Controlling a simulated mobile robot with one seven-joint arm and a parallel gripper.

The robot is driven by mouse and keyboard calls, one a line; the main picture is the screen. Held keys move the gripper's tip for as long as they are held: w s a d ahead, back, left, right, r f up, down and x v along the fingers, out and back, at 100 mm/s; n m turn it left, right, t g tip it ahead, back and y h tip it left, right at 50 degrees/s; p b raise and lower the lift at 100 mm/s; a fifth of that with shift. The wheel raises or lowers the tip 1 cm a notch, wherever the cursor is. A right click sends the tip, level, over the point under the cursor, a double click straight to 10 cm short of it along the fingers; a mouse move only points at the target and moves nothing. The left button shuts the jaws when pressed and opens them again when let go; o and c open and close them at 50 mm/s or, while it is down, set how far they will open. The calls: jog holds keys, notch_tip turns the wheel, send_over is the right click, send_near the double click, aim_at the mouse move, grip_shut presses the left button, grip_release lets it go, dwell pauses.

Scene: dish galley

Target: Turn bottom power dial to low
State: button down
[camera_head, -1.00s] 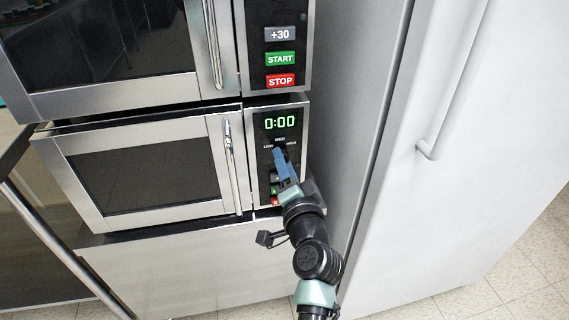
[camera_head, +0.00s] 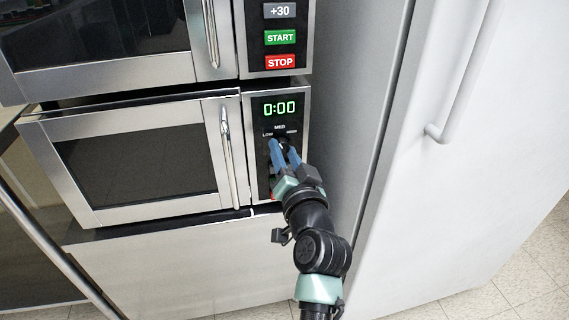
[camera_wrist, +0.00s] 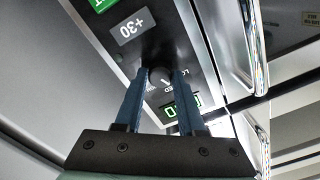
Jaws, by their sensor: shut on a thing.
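The bottom microwave's control panel (camera_head: 262,165) shows a green 0:00 display (camera_head: 279,109), with LOW, MED and HIGH labels below it. The dark, round power dial (camera_wrist: 160,76) sits between my gripper's fingertips in the wrist view, where the panel appears turned over. My gripper (camera_head: 281,146) has its two blue fingers shut on the dial, one on each side. In the head view the fingers and wrist hide most of the dial and the lower buttons. I cannot tell which label the dial points to.
The bottom microwave's door handle (camera_head: 227,150) is just left of the panel. The top microwave has +30, START (camera_head: 280,38) and STOP buttons. A white fridge door with a long handle (camera_head: 462,75) stands close on the right.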

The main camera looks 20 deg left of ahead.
jog(key=n+b, duration=0.3)
jog(key=n, duration=0.1)
jog(key=shift+f+b, duration=0.2)
jog(key=shift+b, duration=0.15)
jog(key=shift+r+n+b, duration=0.1)
jog(key=shift+n+b, duration=0.75)
jog(key=shift+n, duration=0.45)
jog(key=c, duration=0.5)
grip_release()
jog(key=shift+r, duration=0.1)
jog(key=shift+s, duration=0.1)
jog(key=p+v, duration=0.1)
jog(key=v, duration=1.2)
jog(key=shift+p, duration=0.4)
